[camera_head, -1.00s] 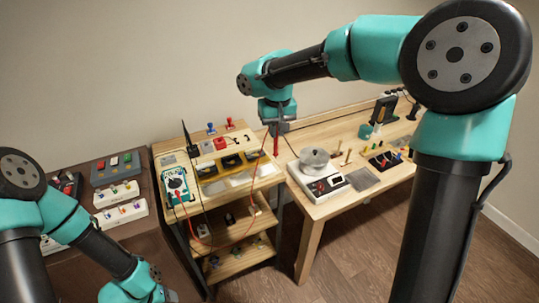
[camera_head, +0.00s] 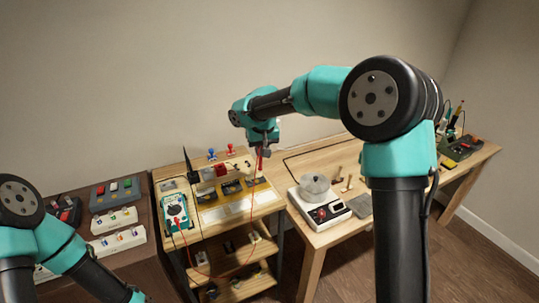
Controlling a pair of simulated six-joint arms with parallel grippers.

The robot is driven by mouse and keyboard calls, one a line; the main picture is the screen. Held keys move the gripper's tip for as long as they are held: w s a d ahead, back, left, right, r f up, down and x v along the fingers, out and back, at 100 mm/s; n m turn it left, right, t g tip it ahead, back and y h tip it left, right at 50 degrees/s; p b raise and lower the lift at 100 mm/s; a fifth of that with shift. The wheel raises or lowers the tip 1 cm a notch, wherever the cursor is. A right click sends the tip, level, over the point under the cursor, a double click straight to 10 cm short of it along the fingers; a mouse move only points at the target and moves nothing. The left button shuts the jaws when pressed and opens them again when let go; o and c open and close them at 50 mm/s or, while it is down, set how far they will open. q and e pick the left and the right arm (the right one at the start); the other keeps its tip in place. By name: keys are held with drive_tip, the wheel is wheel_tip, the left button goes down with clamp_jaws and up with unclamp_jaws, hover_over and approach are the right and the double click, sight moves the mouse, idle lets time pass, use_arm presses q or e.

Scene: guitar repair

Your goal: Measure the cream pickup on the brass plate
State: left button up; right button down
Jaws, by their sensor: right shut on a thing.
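My right gripper (camera_head: 264,152) is shut on a red probe (camera_head: 259,163), above the back right part of the wooden cart. A red lead hangs from the cart's right side and loops past the lower shelves. A teal multimeter (camera_head: 175,212) stands at the cart's left. A yellow, brass-like plate (camera_head: 262,183) with dark blocks lies below and left of the gripper, and pale pieces (camera_head: 225,211) lie in front of it. I cannot tell which piece is the cream pickup. My left gripper is out of view below the lower edge; only its arm shows.
A red stamp-like handle (camera_head: 230,150), a blue one (camera_head: 211,154) and a black upright thing (camera_head: 190,163) stand at the cart's back. A scale (camera_head: 322,213) with a grey bowl (camera_head: 315,186) sits on the right bench. A dark table with switch boxes (camera_head: 114,193) is at left.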

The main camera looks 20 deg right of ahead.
drive_tip(key=w, duration=0.1)
drive_tip(key=w+f, duration=0.1)
drive_tip(key=w, duration=0.1)
drive_tip(key=shift+a+f+t, duration=0.2)
drive_tip(key=shift+t, duration=0.1)
drive_tip(key=shift+f, duration=0.15)
drive_tip(key=shift+s+x, duration=0.2)
drive_tip(key=shift+x, duration=0.55)
drive_tip(key=shift+s+x, duration=0.15)
drive_tip(key=shift+x, duration=0.55)
drive_tip(key=shift+s+x, duration=0.2)
drive_tip(key=shift+x, duration=0.55)
drive_tip(key=shift+f, duration=0.75)
idle(1.9)
drive_tip(key=shift+r, duration=0.1)
idle(0.5)
drive_tip(key=shift+w+v, duration=0.25)
drive_tip(key=shift+v, duration=0.7)
drive_tip(key=shift+w+v, duration=0.2)
drive_tip(key=shift+v, duration=0.75)
drive_tip(key=shift+w+v, duration=0.25)
drive_tip(key=shift+v, duration=0.7)
